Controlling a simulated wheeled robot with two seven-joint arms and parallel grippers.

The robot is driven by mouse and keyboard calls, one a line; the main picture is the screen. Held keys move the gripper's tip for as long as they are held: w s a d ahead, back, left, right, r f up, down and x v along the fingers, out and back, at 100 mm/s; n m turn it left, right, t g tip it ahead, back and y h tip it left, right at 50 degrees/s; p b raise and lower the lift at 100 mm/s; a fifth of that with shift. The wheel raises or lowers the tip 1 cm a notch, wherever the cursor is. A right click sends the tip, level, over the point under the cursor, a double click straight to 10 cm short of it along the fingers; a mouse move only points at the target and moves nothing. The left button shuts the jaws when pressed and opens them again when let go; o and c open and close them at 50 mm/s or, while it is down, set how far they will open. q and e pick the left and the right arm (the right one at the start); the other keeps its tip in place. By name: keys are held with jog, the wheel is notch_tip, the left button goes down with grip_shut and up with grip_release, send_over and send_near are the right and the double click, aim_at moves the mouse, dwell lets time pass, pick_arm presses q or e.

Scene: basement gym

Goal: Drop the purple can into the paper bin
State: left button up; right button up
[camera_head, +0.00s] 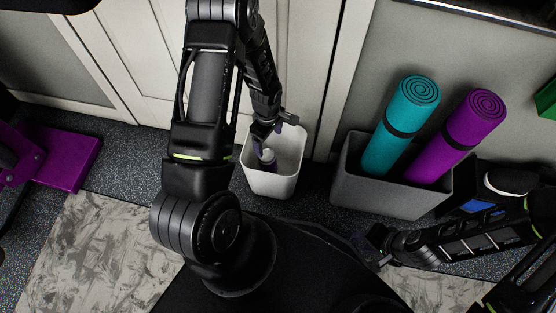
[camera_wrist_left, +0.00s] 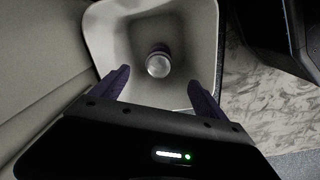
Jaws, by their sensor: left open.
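The white paper bin (camera_head: 286,183) stands on the floor in front of the white cabinet doors; its rim and inside fill the top of the left wrist view (camera_wrist_left: 207,35). The purple can (camera_head: 268,159) shows within the bin's opening, and its pale round end faces the left wrist camera (camera_wrist_left: 158,64). I cannot tell whether it touches the bottom. My left gripper (camera_head: 268,133) is over the bin, open, its fingers (camera_wrist_left: 160,88) apart with the can beyond and between them. My right gripper (camera_head: 380,247) is low at the right, away from the bin; its jaws are unclear.
A grey box (camera_head: 378,192) right of the bin holds a teal rolled mat (camera_head: 400,125) and a purple rolled mat (camera_head: 457,135). Purple gym equipment (camera_head: 60,158) stands at the far left. Dark speckled floor (camera_head: 130,150) lies clear between it and my left arm.

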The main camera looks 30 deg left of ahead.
pick_arm(q)
jog(key=shift+r, duration=0.1)
notch_tip(320, 180, up, 8)
jog(key=p, duration=0.2)
jog(key=shift+f, duration=0.2)
dwell(1.0)
